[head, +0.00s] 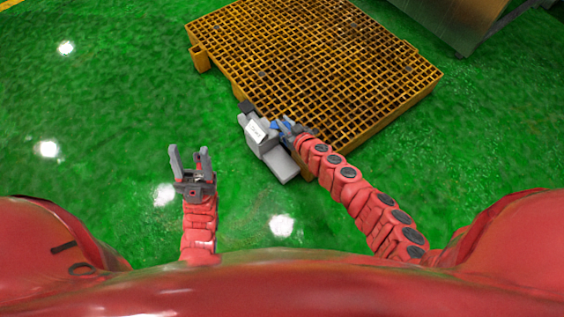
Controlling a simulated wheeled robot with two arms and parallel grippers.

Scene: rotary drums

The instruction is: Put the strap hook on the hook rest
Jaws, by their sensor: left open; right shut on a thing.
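The hook rest appears to be the grey bracket (281,165) with a white label, at the near left edge of the yellow grated platform. My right gripper (283,127) is shut at the bracket's upper right side, by the platform edge. A small blue piece (275,125) shows at its fingers and appears to be the strap hook. The gripper hides much of it, and I cannot tell whether it touches the bracket. My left gripper (189,160) is open and empty, over the green floor to the left of the bracket.
The yellow grated platform (330,60) fills the upper middle, with a leg (199,60) at its left corner. A grey metal body (455,22) stands at the upper right. The green floor (100,120) on the left is clear.

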